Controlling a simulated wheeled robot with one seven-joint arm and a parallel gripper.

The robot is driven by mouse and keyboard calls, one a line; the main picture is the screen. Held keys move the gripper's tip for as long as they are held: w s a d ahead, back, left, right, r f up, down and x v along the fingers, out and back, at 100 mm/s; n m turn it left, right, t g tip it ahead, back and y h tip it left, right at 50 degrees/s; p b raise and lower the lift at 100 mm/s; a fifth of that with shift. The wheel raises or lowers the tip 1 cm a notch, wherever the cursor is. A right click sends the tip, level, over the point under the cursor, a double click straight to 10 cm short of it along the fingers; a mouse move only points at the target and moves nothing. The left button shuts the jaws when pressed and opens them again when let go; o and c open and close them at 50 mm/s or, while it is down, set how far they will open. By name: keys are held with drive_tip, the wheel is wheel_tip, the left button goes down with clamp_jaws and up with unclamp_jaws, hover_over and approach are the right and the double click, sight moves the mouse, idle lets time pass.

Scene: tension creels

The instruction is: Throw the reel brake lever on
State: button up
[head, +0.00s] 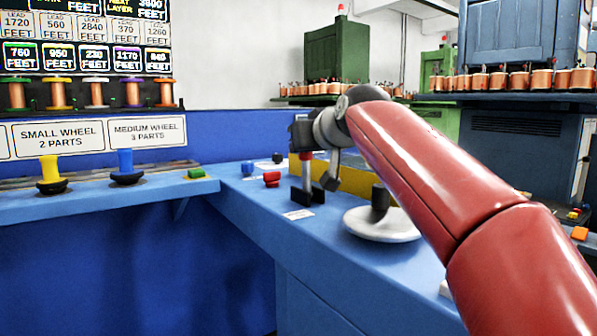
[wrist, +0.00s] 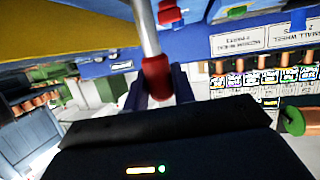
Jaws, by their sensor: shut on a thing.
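The reel brake lever, a silver rod with a red grip, shows in the wrist view (wrist: 156,72) running from the blue counter to between my fingers. My gripper (wrist: 158,88) has its two dark fingers on either side of the red grip, shut on it. In the head view the lever (head: 306,170) stands close to upright from a black bracket (head: 308,196) on the blue counter. My gripper (head: 305,152) is at its upper end, below my wrist. The fingers partly hide the grip, and the exact contact is hard to see in the head view.
A white round plate (head: 380,226) with a dark post stands right of the lever, under my arm. Red (head: 272,179) and blue (head: 248,168) knobs and a white label (head: 298,214) are on the counter. Yellow (head: 50,172) and blue (head: 125,165) plungers stand on the left ledge.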

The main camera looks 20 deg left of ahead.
drive_tip(key=b, duration=0.1)
drive_tip(key=s+d+t+y+b, duration=0.1)
drive_tip(key=b, duration=0.1)
drive_tip(key=shift+f, duration=0.25)
drive_tip(key=shift+s+d+r+t+b, duration=0.1)
drive_tip(key=shift+d+r+t+b, duration=0.1)
drive_tip(key=shift+t+b, duration=0.35)
drive_tip(key=shift+r, duration=0.1)
drive_tip(key=o, duration=1)
drive_tip(key=shift+b+v, duration=0.85)
drive_tip(key=shift+v, duration=3.05)
drive_tip(key=shift+d, duration=0.1)
drive_tip(key=shift+c, duration=0.3)
